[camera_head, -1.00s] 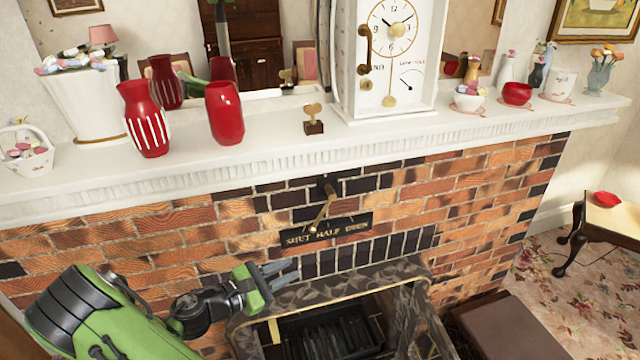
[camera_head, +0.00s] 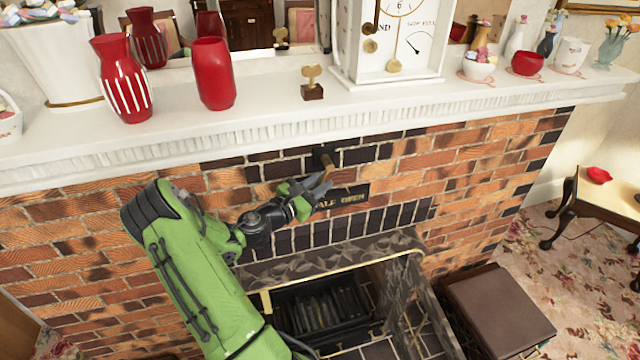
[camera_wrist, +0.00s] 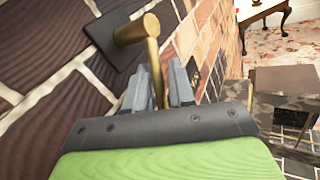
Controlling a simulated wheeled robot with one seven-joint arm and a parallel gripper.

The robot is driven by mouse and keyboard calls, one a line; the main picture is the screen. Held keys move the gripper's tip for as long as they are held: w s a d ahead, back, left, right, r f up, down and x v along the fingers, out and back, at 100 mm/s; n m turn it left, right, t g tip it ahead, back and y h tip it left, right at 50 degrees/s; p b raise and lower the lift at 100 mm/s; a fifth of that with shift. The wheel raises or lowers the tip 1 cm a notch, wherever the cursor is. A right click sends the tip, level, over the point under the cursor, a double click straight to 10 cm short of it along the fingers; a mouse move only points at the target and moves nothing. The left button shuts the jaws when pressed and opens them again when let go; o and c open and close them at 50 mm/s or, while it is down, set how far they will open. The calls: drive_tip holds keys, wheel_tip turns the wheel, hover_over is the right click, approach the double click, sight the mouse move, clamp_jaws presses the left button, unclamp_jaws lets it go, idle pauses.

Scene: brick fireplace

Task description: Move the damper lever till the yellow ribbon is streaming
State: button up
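The brass damper lever (camera_head: 328,171) projects from a dark mount on the brick chimney breast, below the mantel. Its arm slopes down and left to my gripper (camera_head: 309,195). In the wrist view the lever (camera_wrist: 152,58) runs down between the two grey fingers (camera_wrist: 160,88), which stand close on either side of it. The dark label plate (camera_head: 348,197) shows "OPEN" and part of "HALF"; my gripper covers its left part. A short yellow strip, apparently the ribbon (camera_head: 266,302), hangs down at the firebox opening's left edge.
The white mantel (camera_head: 280,121) overhangs the lever, carrying red vases (camera_head: 213,75), a white clock (camera_head: 392,40) and a small brass-topped ornament (camera_head: 312,82). The marble fireplace surround (camera_head: 330,255) lies below my gripper. A brown box-like seat (camera_head: 498,305) stands at right.

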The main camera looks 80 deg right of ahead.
drive_tip(key=shift+x, duration=0.9)
drive_tip(key=shift+w, duration=0.1)
drive_tip(key=shift+a, duration=0.1)
drive_tip(key=shift+c, duration=0.3)
clamp_jaws()
